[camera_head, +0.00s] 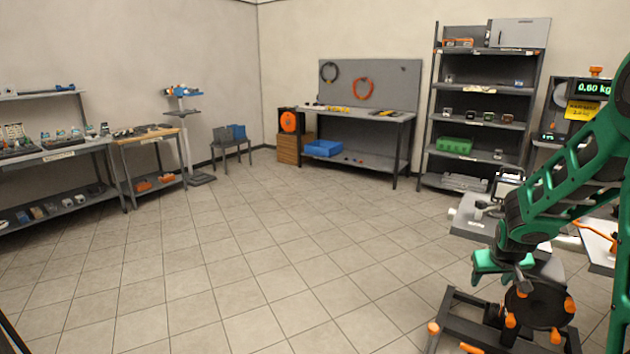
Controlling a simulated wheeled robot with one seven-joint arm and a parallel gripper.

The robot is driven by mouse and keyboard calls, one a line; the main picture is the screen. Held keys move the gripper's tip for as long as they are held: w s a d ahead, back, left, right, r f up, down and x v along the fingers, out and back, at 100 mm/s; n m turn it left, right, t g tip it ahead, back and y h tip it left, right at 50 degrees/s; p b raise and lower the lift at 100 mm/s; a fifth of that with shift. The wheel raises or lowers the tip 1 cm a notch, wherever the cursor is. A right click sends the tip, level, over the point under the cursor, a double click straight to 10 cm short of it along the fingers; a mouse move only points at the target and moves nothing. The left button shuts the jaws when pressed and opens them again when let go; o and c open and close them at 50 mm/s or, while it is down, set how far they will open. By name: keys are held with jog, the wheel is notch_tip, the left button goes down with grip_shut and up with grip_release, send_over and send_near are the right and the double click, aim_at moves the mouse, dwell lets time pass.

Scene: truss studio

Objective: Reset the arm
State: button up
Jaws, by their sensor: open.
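My green and black arm (565,180) reaches in from the right edge and bends down at the lower right. My gripper (522,275) is at its lower end, beside and partly in front of a dark round part with orange knobs (540,303). The gripper is open, and I see nothing held in it. Its fingertips are hard to make out against the dark parts behind. I cannot tell whether it touches them.
A dark frame with orange-tipped parts (465,335) stands below the gripper. A grey bench (470,222) and a scale reading 0.60 kg (594,88) are close behind the arm. Shelving (485,125), a workbench (355,115) and a left-hand shelf (55,155) line the walls. The tiled floor (230,260) is clear.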

jog(key=s+a+r+m+g+y, duration=0.1)
jog(key=s+a+r+g, duration=0.1)
jog(key=s, duration=1)
jog(key=s+a+r+m+g+y, duration=0.1)
jog(key=s+r, duration=0.4)
jog(key=s, duration=0.8)
jog(key=s+a+r+m+g+y, duration=0.1)
jog(key=s+a+r, duration=0.3)
jog(key=s, duration=0.9)
jog(key=shift+s+m+g, duration=0.25)
jog(key=shift+m+g, duration=0.55)
jog(key=shift+m, duration=0.1)
jog(key=shift+a, duration=0.1)
jog(key=shift+w+f, duration=0.2)
jog(key=shift+w, duration=0.4)
